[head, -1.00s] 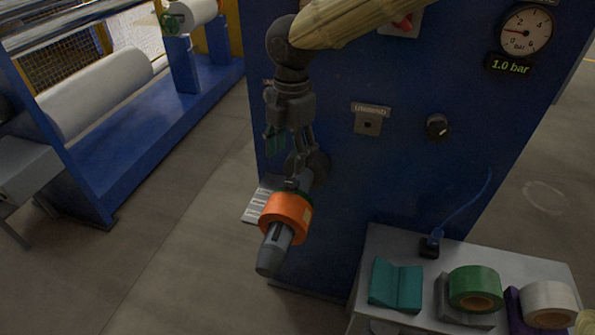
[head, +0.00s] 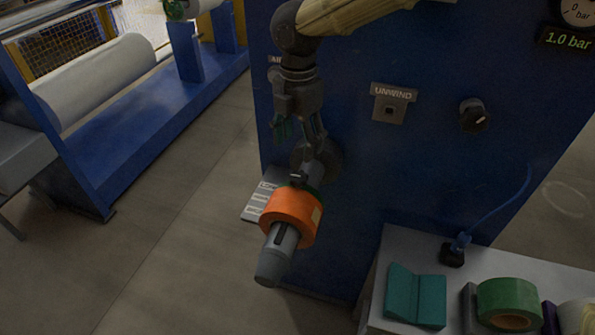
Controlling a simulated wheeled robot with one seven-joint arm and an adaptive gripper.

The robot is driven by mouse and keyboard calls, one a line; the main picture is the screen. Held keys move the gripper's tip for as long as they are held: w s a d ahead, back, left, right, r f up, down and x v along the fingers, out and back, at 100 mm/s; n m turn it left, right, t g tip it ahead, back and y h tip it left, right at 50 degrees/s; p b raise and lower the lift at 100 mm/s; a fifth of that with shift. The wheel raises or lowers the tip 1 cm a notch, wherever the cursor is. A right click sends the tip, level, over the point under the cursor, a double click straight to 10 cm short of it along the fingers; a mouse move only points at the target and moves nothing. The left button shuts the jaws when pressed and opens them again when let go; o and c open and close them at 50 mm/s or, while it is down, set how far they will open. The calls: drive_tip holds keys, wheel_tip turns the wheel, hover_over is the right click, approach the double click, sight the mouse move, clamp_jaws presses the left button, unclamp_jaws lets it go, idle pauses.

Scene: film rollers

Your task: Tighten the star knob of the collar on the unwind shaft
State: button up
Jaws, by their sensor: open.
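The grey unwind shaft (head: 275,262) sticks out from the blue machine panel toward me, its tip pointing down in the picture. An orange roll (head: 288,216) sits around it. My gripper (head: 301,138) is open and empty, pointing down just above the collar and the shaft's base. Its fingers stand apart, with green pads showing. Whether a finger touches the knob I cannot tell.
A grey table (head: 375,245) at lower right bears a teal block (head: 416,297), a green roll (head: 509,302) and a cabled dark box (head: 453,254). The panel carries an UNWIND switch (head: 390,112) and a black dial (head: 474,116). Open floor lies left of the shaft.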

sight(299, 176)
wheel_tip(299, 176, down, 10)
drive_tip(key=shift+d+r+p, duration=0.1)
drive_tip(key=shift+r+p, duration=0.1)
drive_tip(key=shift+p, duration=0.95)
drive_tip(key=shift+c, duration=0.4)
drive_tip(key=c, duration=0.9)
